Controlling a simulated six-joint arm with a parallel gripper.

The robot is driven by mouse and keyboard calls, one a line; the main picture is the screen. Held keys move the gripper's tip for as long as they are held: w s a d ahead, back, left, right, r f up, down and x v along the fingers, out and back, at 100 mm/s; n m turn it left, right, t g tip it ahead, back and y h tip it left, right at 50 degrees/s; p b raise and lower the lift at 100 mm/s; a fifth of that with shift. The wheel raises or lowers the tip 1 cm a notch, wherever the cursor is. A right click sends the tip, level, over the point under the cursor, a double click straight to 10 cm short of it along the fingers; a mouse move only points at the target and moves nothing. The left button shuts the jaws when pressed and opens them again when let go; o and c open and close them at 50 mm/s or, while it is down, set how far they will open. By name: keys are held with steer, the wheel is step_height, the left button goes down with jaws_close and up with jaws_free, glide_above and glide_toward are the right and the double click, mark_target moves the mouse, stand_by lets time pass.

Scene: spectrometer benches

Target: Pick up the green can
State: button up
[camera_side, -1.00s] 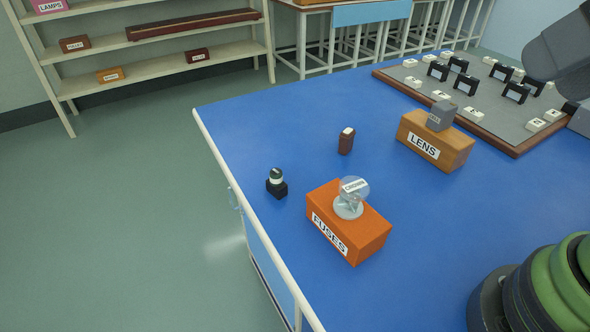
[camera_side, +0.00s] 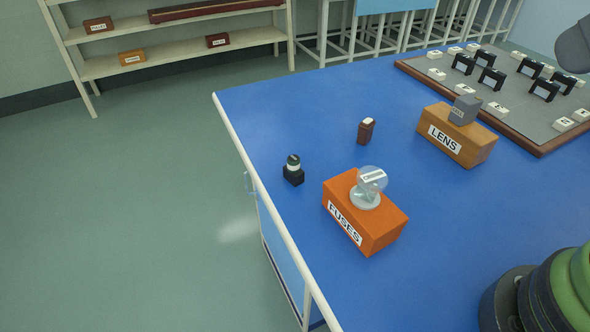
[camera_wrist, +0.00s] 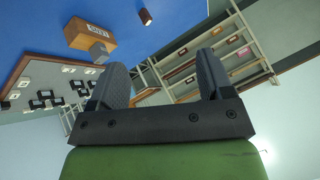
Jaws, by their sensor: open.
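No green can is plain to see in either view. A green and dark ringed round thing (camera_side: 560,295) is cut off at the lower right of the side view; I cannot tell whether it is part of my arm. My gripper (camera_wrist: 161,66) shows in the wrist view with its two dark grey fingers spread wide apart. Nothing is between the fingers. The wrist view is tilted and looks across the bench toward the shelves.
On the blue bench (camera_side: 300,110) stand an orange FUSES box (camera_side: 375,232) bearing a clear disc-shaped piece (camera_side: 371,181), a LENS box (camera_side: 470,145) with a grey block (camera_side: 464,110), a small brown block (camera_side: 366,131) and a black piece (camera_side: 293,172). A grey board (camera_side: 500,95) holds several small parts.

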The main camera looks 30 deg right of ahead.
steer(key=m+g+h, duration=0.2)
steer(key=g+h, duration=0.1)
steer(key=h, duration=0.1)
glide_above(295, 159)
steer(key=s+a, duration=0.2)
steer(key=s, duration=0.1)
step_height(295, 159, down, 21)
steer(key=x, duration=0.4)
steer(key=shift+d+f, duration=0.1)
steer(key=shift+d, duration=0.05)
steer(key=shift+d+x, duration=0.1)
steer(key=shift+x, duration=1.45)
steer(key=shift+d+x, duration=0.15)
steer(key=shift+x, duration=1.35)
steer(key=shift+w, duration=0.15)
steer(key=shift+c, duration=0.4)
